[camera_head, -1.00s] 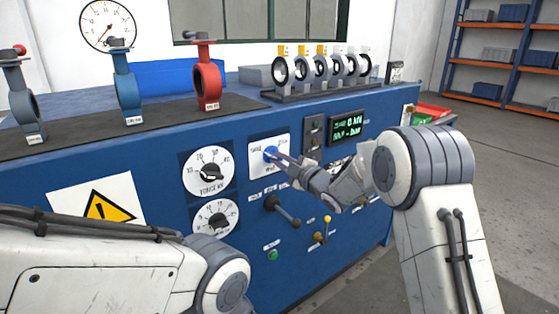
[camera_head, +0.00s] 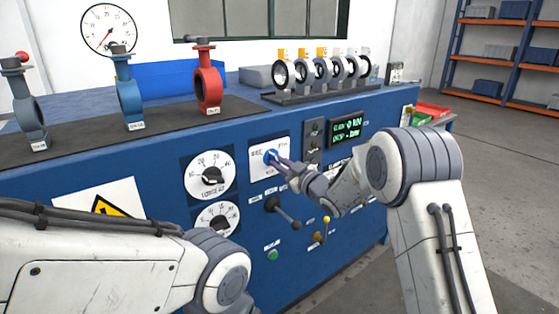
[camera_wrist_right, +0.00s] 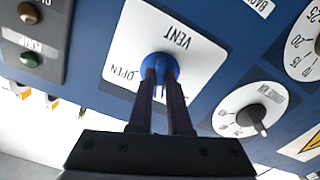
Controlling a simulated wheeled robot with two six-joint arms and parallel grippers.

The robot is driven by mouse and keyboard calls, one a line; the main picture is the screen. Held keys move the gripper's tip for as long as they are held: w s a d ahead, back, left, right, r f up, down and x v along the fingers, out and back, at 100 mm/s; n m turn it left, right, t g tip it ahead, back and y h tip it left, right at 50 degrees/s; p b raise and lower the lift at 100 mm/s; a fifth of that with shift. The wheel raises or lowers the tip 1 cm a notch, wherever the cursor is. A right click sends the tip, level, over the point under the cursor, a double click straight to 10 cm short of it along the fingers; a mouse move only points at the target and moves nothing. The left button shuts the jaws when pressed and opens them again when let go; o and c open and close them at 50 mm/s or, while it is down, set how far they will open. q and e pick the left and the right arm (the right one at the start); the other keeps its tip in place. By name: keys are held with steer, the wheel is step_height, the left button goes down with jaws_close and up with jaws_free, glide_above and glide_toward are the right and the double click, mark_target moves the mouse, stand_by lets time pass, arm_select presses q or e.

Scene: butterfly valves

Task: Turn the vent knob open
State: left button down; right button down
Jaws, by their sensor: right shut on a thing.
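The vent knob (camera_head: 269,156) is a small blue knob on a white square plate (camera_head: 258,173) on the blue cabinet's front. In the right wrist view the knob (camera_wrist_right: 160,64) shows upside down, with VENT above it and OPEN at its left on the plate. My right gripper (camera_head: 278,160) reaches it from the right. In the wrist view its two dark fingers (camera_wrist_right: 161,76) are closed on the knob's sides. The fingers hide part of the knob, so its pointing direction is unclear. My left arm crosses the lower left; its gripper is out of view.
Two dials (camera_head: 208,174) sit left of the plate. A black lever (camera_head: 283,211) and a yellow-tipped lever (camera_head: 322,230) stick out below. A green display (camera_head: 346,130) is to the right. Grey, blue and red valves (camera_head: 207,85) stand on top.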

steer(key=m+p, duration=0.2)
steer(key=m, duration=0.2)
steer(key=shift+r+m, duration=0.1)
steer(key=shift+m, duration=0.2)
steer(key=shift+s+a+m+p, duration=0.1)
steer(key=shift+m+p, duration=2.7)
steer(key=shift+m, duration=3.2)
steer(key=c, duration=0.9)
jaws_free()
steer(key=shift+o, duration=0.2)
